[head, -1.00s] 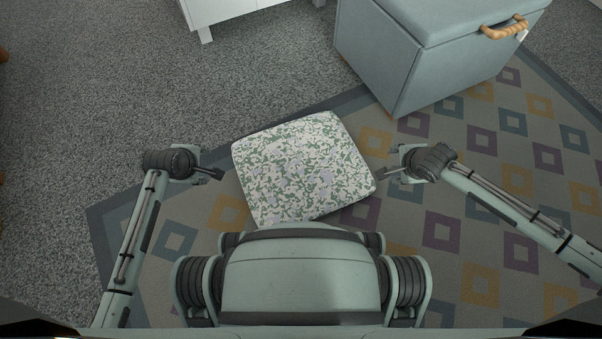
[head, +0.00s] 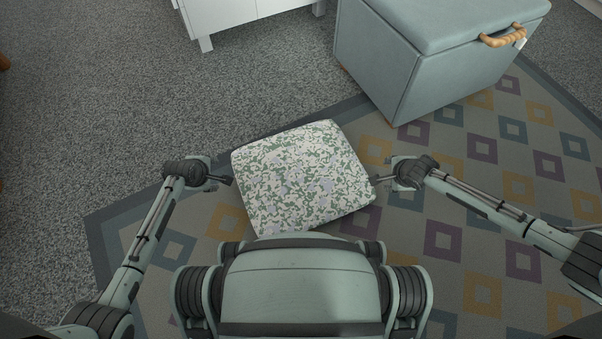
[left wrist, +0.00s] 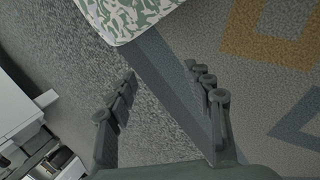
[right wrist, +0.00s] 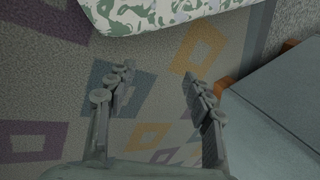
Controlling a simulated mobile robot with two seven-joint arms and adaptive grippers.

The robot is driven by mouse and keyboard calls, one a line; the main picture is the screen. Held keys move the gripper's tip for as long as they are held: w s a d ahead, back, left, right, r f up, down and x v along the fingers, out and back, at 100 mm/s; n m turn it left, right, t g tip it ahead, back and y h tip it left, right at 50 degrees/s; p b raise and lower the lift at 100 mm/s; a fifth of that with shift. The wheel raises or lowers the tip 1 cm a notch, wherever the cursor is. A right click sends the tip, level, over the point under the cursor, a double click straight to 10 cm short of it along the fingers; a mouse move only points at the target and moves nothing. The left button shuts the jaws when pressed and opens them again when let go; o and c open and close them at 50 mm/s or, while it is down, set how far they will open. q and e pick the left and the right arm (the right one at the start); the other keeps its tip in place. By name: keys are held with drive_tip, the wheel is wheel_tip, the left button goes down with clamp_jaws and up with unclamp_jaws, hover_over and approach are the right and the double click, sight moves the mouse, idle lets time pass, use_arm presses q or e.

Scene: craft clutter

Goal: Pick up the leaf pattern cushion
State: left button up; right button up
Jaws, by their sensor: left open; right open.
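The leaf pattern cushion (head: 302,178), white with green and lilac leaf marks, lies flat on the rug in front of my body. Its edge shows at the top of the left wrist view (left wrist: 125,14) and of the right wrist view (right wrist: 150,14). My left gripper (head: 228,181) is open beside the cushion's left side; its fingers (left wrist: 160,75) have nothing between them. My right gripper (head: 378,181) is open close to the cushion's right side, and its fingers (right wrist: 158,75) are empty too. In the head view I cannot tell whether either fingertip touches the cushion.
A grey-blue storage box (head: 430,60) with a rope handle stands beyond the cushion to the right. A white cabinet (head: 225,14) stands at the back. The patterned rug (head: 450,185) lies under the cushion, with bare grey carpet (head: 90,110) to the left.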

use_arm(q)
drive_tip(key=x, duration=0.6)
use_arm(e)
drive_tip(key=x, duration=0.5)
drive_tip(key=shift+w+f, duration=0.25)
drive_tip(key=shift+f, duration=0.05)
use_arm(q)
drive_tip(key=shift+d, duration=0.8)
use_arm(e)
drive_tip(key=shift+a, duration=0.75)
drive_tip(key=shift+a, duration=0.1)
